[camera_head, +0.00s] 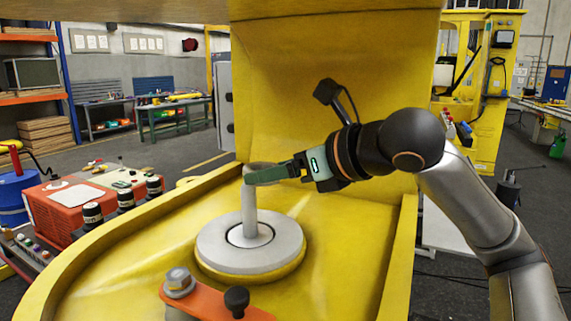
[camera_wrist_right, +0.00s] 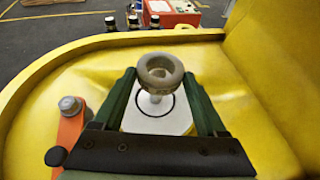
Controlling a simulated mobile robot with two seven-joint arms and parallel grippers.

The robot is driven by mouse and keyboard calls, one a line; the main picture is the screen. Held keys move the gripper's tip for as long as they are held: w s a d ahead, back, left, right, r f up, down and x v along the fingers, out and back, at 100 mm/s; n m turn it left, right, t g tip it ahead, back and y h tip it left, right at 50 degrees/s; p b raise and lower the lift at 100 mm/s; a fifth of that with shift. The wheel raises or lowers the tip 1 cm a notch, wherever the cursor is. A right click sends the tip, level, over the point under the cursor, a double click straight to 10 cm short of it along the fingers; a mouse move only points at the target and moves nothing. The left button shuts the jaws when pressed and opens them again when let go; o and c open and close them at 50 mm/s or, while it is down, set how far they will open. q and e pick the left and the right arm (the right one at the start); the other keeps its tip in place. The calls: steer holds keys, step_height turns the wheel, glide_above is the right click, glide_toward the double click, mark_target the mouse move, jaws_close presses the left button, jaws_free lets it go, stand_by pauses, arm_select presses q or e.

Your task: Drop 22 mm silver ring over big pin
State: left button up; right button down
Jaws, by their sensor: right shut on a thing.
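The silver ring (camera_wrist_right: 146,76) is between the fingertips of my right gripper (camera_wrist_right: 160,76), which is shut on it. In the head view my right gripper (camera_head: 252,177) reaches in from the right, and the ring (camera_head: 262,166) shows partly behind its green fingers. The big pin (camera_head: 249,206) stands upright on a round grey disc (camera_head: 215,252); its top is close to the fingertips. In the wrist view the pin (camera_wrist_right: 153,106) shows just below the ring, and the ring hides part of it. I cannot tell whether ring and pin touch. My left gripper is not in view.
The disc sits on a yellow boom structure (camera_head: 345,265) with raised side walls and a tall yellow wall (camera_head: 330,70) behind. An orange bracket (camera_head: 215,305) with a bolt and black knob is in front. A red box (camera_head: 75,205) and black-capped jars (camera_head: 125,200) stand left.

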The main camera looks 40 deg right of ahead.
mark_target(254, 166)
steer(key=shift+w+a+r+p, duration=0.15)
steer(key=shift+w+p, duration=0.35)
steer(key=shift+w, duration=0.4)
steer(key=shift+w+a+f+p, duration=0.1)
steer(key=shift+w+p, duration=0.4)
steer(key=shift+w, duration=0.4)
steer(key=shift+f+b, duration=1.25)
steer(key=shift+f, duration=0.5)
steer(key=shift+c, duration=0.6)
jaws_free()
steer(key=shift+o, duration=0.6)
steer(key=shift+f, duration=0.1)
